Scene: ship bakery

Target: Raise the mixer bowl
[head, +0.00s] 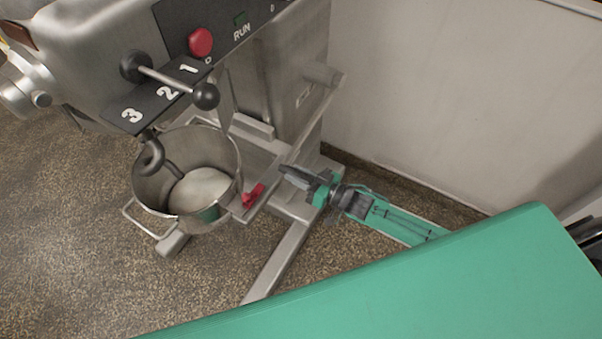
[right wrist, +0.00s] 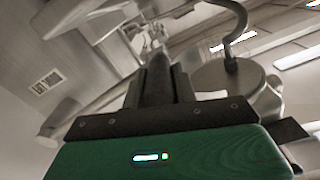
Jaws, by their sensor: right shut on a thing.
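The steel mixer bowl (head: 148,186) hangs in its cradle under the mixer head, with a pale mass of dough (head: 200,190) inside. The dough hook (head: 152,155) reaches down into the bowl's mouth. A steel bar (head: 322,108) slants down along the mixer column, right of the bowl. My right gripper (head: 284,170) is at the lower part of this bar, right of the bowl and the red clamp (head: 253,195). In the right wrist view its fingers (right wrist: 158,62) are closed together on a metal part, mostly hidden between them. My left gripper is not in view.
The mixer head has a speed lever with a black knob (head: 206,96) and a red button (head: 200,42). The mixer's base leg (head: 278,262) runs along the speckled floor. A pale wall (head: 450,90) stands close behind on the right. Floor at the left is clear.

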